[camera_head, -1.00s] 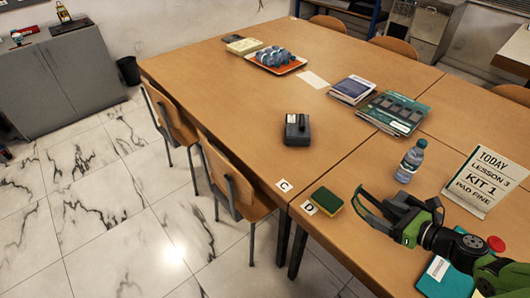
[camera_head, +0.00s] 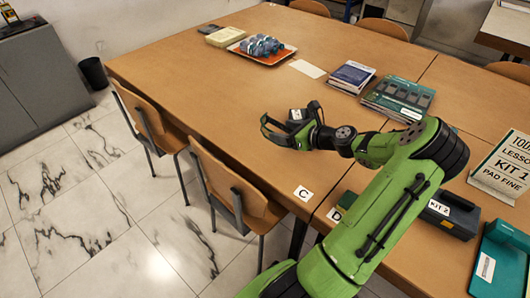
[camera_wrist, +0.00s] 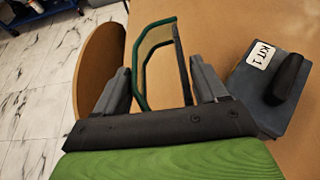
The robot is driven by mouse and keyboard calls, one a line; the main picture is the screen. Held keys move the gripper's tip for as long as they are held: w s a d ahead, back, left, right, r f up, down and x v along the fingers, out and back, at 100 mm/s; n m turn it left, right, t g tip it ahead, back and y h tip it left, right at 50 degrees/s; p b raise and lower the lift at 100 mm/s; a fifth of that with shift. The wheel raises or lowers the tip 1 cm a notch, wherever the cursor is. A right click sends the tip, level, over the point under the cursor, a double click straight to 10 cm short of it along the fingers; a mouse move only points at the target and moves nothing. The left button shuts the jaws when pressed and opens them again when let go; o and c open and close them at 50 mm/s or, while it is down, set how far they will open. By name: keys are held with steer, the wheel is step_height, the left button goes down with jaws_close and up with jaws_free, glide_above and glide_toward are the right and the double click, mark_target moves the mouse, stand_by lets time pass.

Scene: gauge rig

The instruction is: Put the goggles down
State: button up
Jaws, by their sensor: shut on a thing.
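The goggles show in the wrist view as a thin green and dark frame (camera_wrist: 139,72) standing up between the fingers of my gripper (camera_wrist: 163,90). My gripper is shut on them. In the head view the goggles (camera_head: 268,130) are a dark loop at the end of my gripper (camera_head: 290,132), over the table (camera_head: 200,75) near its left edge. I cannot tell how high they are above the top. A dark box labelled KIT 1 (camera_wrist: 272,90) is to their right in the wrist view; it is partly hidden behind my gripper in the head view (camera_head: 297,116).
Card C (camera_head: 303,194) lies at the table's near edge. A KIT 2 case (camera_head: 450,212), a teal tray (camera_head: 497,262) and a lesson sign (camera_head: 503,165) are on the right. Books (camera_head: 398,98) and an orange tray (camera_head: 261,57) lie farther back. Chairs (camera_head: 232,190) line the left edge.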

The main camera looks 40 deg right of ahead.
step_height(320, 180, down, 9)
steer(key=b, duration=0.3)
steer(key=shift+s+r, duration=0.1)
steer(key=shift+r, duration=0.15)
steer(key=o, duration=1)
steer(key=shift+o, duration=0.2)
